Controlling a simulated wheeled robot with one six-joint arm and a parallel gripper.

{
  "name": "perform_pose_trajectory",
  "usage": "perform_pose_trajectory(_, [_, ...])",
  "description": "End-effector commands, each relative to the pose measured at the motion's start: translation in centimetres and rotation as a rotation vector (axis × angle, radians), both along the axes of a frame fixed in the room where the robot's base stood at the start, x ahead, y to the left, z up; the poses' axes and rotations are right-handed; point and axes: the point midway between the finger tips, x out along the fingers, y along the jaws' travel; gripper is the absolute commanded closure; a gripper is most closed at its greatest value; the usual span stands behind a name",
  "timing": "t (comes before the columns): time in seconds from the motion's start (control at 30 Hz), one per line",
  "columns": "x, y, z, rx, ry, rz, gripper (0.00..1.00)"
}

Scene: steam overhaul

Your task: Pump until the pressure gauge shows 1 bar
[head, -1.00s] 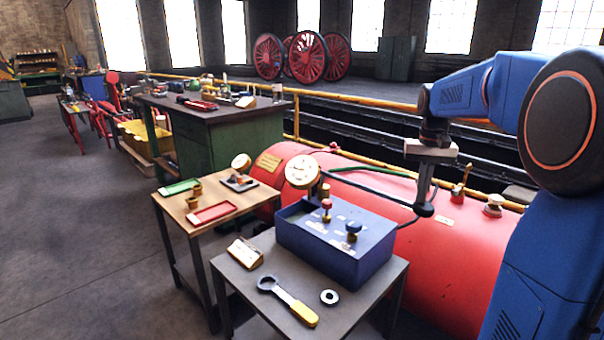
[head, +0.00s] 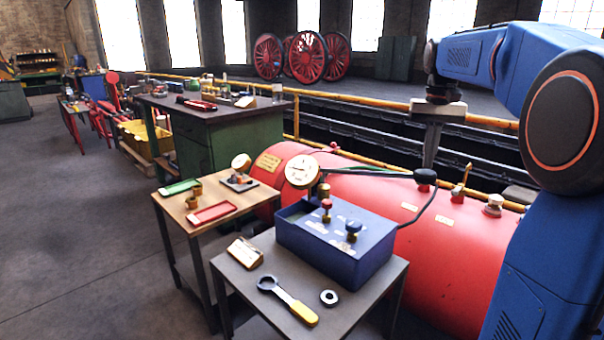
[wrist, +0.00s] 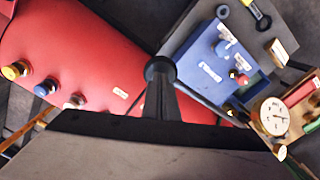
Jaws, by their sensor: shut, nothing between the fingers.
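The blue pump box (head: 335,240) stands on a small grey table, with a red knob (head: 326,204) and a blue knob (head: 352,229) on top. The round white pressure gauge (head: 301,172) rises at its back; its reading is too small to tell. It also shows in the wrist view (wrist: 272,115). A dark pump lever runs right from near the gauge to a round black end (head: 426,174), roughly level. My gripper (head: 428,163) is shut and empty, pointing down just above or on this end. The lever end (wrist: 160,67) overlaps my fingertips in the wrist view; contact is unclear.
A large red boiler (head: 450,260) lies behind the pump, with several fittings on top. A yellow-handled ring spanner (head: 289,301) and a nut (head: 329,298) lie on the grey table. A wooden table (head: 240,205) with trays adjoins at left. Open floor lies further left.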

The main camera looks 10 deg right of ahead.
Motion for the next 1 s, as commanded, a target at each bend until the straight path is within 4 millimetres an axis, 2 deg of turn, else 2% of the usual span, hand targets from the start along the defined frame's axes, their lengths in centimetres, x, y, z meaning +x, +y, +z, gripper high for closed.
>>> perform_pose_trajectory(0.37, [0.0,0.0,-0.2,0.0,0.0,0.0,1.0])
perform_pose_trajectory(1.0, [0.0,0.0,-2.9,0.0,0.001,0.0,1.0])
